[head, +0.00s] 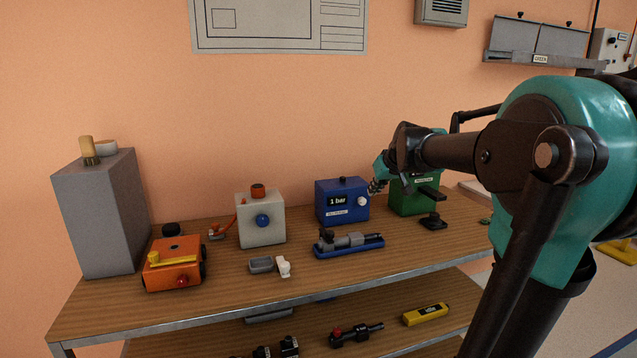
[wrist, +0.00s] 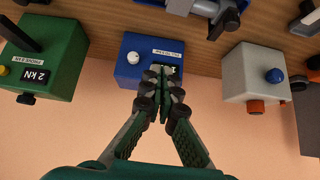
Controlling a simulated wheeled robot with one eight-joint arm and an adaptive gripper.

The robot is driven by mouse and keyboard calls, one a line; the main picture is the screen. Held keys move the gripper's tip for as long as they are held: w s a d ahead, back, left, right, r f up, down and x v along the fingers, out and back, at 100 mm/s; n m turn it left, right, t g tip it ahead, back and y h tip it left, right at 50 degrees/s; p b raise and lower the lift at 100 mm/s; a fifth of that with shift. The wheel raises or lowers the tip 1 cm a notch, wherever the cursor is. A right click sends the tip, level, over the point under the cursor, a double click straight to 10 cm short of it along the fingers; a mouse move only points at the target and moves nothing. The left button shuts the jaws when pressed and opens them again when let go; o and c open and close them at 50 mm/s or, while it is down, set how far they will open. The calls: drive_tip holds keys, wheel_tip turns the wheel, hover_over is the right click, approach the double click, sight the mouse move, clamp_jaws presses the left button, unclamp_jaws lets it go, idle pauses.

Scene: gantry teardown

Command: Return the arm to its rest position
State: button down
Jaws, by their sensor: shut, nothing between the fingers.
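My teal and dark arm fills the right side of the head view and reaches left over the bench. My gripper (head: 377,186) is small there, between the blue box and the green box. In the wrist view my gripper (wrist: 162,88) has its fingers together with nothing between them. The fingertips overlap the blue box (wrist: 133,69) and partly cover its display. How far they are from the box is hard to tell.
The wooden bench (head: 215,290) holds the blue box (head: 328,188), green box (head: 405,203), white box (head: 265,207), orange unit (head: 165,277) and grey block (head: 95,220). A blue vise-like tool (head: 350,247) lies in front. A shelf (head: 518,59) hangs upper right.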

drive_tip(key=s+d+f+m+g+h, duration=0.2)
drive_tip(key=s+f+m+g, duration=0.1)
drive_tip(key=s+f, duration=2.4)
drive_tip(key=s, duration=0.3)
drive_tip(key=shift+f+g, duration=0.2)
drive_tip(key=shift+g, duration=0.1)
